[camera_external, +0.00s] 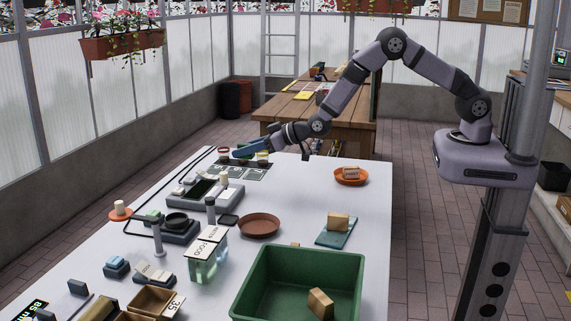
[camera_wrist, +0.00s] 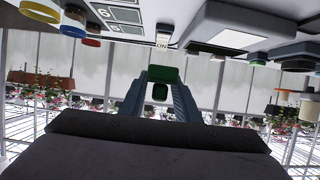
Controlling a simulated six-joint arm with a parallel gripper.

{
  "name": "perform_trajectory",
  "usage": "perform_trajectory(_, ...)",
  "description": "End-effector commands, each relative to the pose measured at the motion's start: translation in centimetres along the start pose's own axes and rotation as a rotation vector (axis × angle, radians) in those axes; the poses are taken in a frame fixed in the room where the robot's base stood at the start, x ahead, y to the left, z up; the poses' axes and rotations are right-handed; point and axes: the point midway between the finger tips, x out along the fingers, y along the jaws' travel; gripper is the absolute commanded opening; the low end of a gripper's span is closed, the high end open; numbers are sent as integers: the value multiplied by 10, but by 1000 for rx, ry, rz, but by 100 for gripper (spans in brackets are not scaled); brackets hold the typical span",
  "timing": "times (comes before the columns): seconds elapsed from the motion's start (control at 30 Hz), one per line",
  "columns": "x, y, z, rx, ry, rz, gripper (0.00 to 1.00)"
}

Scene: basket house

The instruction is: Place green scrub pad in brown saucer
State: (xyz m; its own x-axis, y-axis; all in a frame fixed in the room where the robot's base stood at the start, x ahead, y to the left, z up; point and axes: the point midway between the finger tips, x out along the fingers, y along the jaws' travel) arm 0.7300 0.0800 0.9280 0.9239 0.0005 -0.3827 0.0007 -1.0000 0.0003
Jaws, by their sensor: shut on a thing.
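My gripper (camera_external: 240,152) is at the far end of the white table, with its blue fingers pointing left. In the wrist view, my gripper (camera_wrist: 161,82) is shut on the green scrub pad (camera_wrist: 166,74) at its fingertips. The pad is not clearly visible in the external view. The brown saucer (camera_external: 259,226) lies empty on the table, nearer the external camera than my gripper and apart from it.
An orange saucer (camera_external: 351,182) holds a small block at right. A block on a blue pad (camera_external: 333,240) and a green bin (camera_external: 249,294) are nearer. A grey device (camera_external: 205,194) lies near my gripper.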

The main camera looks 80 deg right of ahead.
Motion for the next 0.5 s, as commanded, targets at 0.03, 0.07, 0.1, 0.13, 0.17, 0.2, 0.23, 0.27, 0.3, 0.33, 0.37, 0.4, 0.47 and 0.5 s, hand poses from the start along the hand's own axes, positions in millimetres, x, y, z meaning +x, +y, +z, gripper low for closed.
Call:
perform_trajectory(0.03,0,0,0,0,0,0,8)
perform_trajectory(0.07,0,0,0,0,0,0,8)
perform_trajectory(0.1,0,0,0,0,0,-1,8)
perform_trajectory(0.13,0,-1,0,-1,0,-3,8)
perform_trajectory(0.17,0,-3,0,-3,1,-7,8)
perform_trajectory(0.2,-1,-5,-1,-6,3,-14,8)
perform_trajectory(0.23,-1,-8,-1,-8,4,-21,8)
perform_trajectory(0.27,-2,-12,-1,-14,6,-32,8)
perform_trajectory(0.3,-3,-19,-1,-22,9,-49,8)
perform_trajectory(0.33,-4,-25,-2,-29,12,-66,8)
perform_trajectory(0.37,-6,-32,-2,-37,16,-84,8)
perform_trajectory(0.4,-9,-43,-2,-50,20,-113,8)
perform_trajectory(0.47,-14,-62,-2,-71,26,-164,8)
perform_trajectory(0.5,-18,-76,-1,-88,29,-204,8)
